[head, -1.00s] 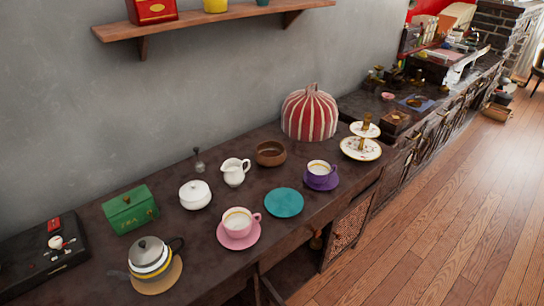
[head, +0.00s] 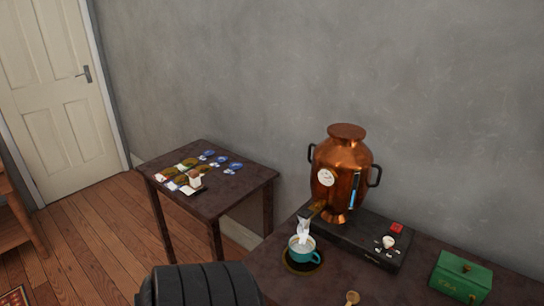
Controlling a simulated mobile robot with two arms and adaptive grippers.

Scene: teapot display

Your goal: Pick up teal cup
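The teal cup (head: 301,252) stands upright near the left end of the dark counter, on a dark round base (head: 289,265). It is below the spout of a copper urn (head: 340,175). Something white and wispy, steam or a pour, shows between the spout and the cup and hides part of the cup's opening. Its handle appears to point right. Neither gripper is in view. The cup is not held by anything that shows.
A black box with a red switch (head: 396,229) lies beside the cup. A green tea box (head: 461,277) and a wooden spoon-like item (head: 352,298) are on the counter. A small side table (head: 235,186) with cards stands left of it. Open floor lies left, near a door (head: 50,95).

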